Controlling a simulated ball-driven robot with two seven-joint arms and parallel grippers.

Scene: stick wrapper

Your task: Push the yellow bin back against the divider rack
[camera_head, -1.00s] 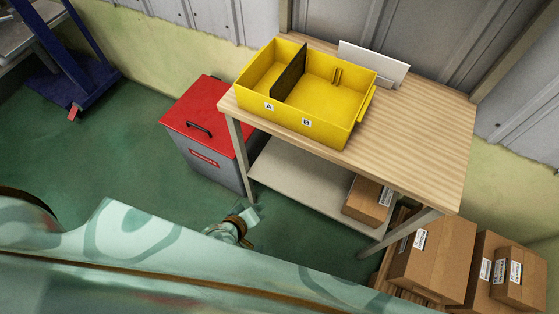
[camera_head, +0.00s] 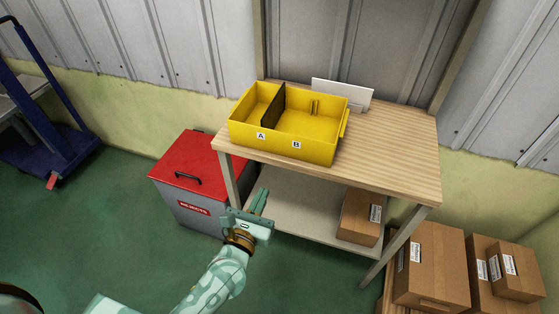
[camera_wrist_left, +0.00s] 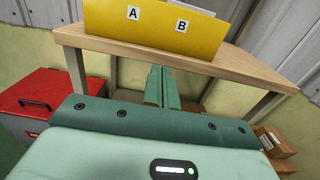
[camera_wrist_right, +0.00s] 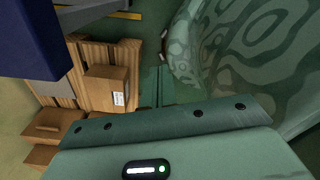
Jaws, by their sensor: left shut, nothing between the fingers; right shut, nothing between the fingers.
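The yellow bin (camera_head: 315,150), with faces marked A and B and a dark partition inside, sits upright on the wooden table. A white upright panel (camera_head: 342,94), seemingly the divider rack, stands behind it; the bin partly hides its foot, so I cannot tell the gap. My left gripper (camera_head: 262,194) is shut and empty, in front of the table and below its top, apart from the bin. In the left wrist view its fingers (camera_wrist_left: 162,72) point toward the table's front edge, below the bin (camera_wrist_left: 155,25). My right gripper (camera_wrist_right: 158,70) is shut and empty over the green floor.
The wooden table top (camera_head: 390,160) is clear right of the bin. A red-lidded grey box (camera_head: 188,170) stands left of the table. A carton (camera_head: 360,217) sits on the lower shelf. More cartons (camera_head: 430,265) stand at the right. A blue cart (camera_head: 50,150) is at the far left.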

